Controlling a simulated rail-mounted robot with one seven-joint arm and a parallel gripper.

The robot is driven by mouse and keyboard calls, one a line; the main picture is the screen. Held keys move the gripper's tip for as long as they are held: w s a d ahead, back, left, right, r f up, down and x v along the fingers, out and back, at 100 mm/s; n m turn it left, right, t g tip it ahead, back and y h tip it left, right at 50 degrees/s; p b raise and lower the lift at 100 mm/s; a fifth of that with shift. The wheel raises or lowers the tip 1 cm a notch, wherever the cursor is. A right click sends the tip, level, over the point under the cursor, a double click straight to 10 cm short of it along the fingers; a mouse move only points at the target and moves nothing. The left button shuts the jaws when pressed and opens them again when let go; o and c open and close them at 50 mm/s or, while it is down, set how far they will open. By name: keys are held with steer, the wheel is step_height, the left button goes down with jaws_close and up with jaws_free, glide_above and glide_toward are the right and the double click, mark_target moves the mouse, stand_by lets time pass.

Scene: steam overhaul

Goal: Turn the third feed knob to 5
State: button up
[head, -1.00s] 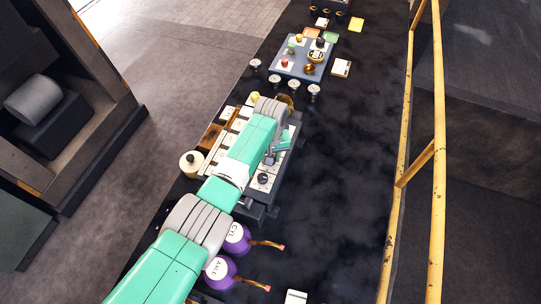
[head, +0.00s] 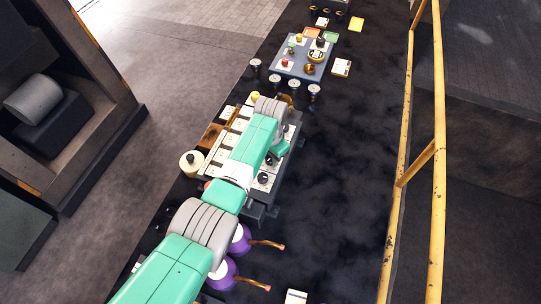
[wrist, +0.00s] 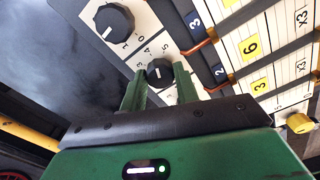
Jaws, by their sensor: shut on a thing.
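In the wrist view, my green gripper (wrist: 158,78) has its two fingers on either side of a small black knob (wrist: 160,70), shut on it. The knob has a white pointer line, and a white scale plate with digits including 5 and 4 shows beside it. Another black knob (wrist: 114,20) on its own white plate is farther up and left, apart from the fingers. In the head view, my gripper (head: 280,149) is over the right side of the feed panel, and the knob it grips is hidden. A black knob (head: 264,178) shows nearer on the panel.
In the wrist view, white scale strips (wrist: 255,45) with numbers lie to the right. In the head view, a blue-grey panel (head: 292,70) and several round gauges stand farther back. Purple flasks (head: 223,275) stand nearer. A yellow railing (head: 438,150) runs along the right.

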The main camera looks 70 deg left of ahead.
mark_target(271, 158)
steer(key=m, duration=0.5)
steer(key=shift+r, duration=0.1)
steer(key=shift+m, duration=0.3)
stand_by(0.4)
steer(key=o, duration=1)
steer(key=shift+c, duration=0.2)
step_height(271, 158, up, 8)
steer(key=shift+f+p, duration=0.1)
steer(key=shift+p, duration=0.4)
